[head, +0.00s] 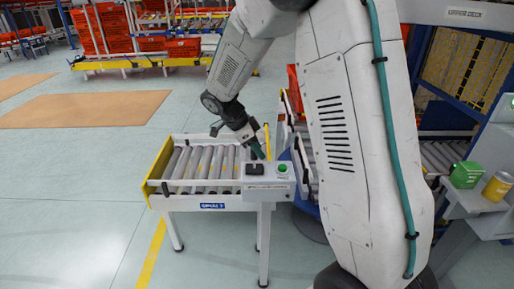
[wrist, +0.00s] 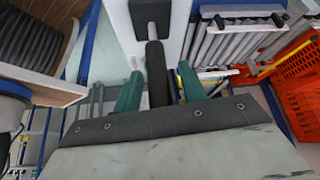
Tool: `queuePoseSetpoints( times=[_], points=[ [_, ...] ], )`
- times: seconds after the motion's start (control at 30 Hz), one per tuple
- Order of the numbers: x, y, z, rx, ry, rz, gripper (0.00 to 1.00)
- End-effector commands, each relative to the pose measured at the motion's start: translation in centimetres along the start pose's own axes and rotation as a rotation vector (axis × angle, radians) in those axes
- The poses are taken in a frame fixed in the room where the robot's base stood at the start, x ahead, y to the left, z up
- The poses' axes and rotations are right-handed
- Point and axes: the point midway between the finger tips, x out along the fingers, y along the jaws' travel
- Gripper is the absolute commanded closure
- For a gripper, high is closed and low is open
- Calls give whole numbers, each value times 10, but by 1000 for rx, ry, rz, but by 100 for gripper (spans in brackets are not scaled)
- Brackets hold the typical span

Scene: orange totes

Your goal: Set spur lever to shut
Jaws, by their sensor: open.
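The spur lever stands on a light grey control panel (head: 270,182) at the right front of a short roller conveyor. Its black base (head: 254,168) shows in the head view. In the wrist view the lever's black base block (wrist: 150,18) is at the top, and its dark grip (wrist: 157,85) comes down between my fingers. My gripper (head: 258,152) is at the panel, pointing down. In the wrist view its teal fingers (wrist: 159,72) are open, one on each side of the grip. I cannot tell whether either finger touches it.
A green button (head: 282,168) sits on the panel right of the lever. The roller conveyor (head: 205,168) with a yellow end rail (head: 160,168) lies to the left. A yellow post (head: 267,140) rises close behind my gripper. Orange totes (wrist: 298,80) stand at the wrist view's right. Open floor lies left.

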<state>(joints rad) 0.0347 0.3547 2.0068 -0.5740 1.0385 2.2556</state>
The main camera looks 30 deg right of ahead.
Motion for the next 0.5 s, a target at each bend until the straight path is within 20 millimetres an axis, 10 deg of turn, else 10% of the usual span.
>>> queuePoseSetpoints(
  times=[0.5],
  points=[
    [-72,-1,0,1,-1,-2,59]
  ],
)
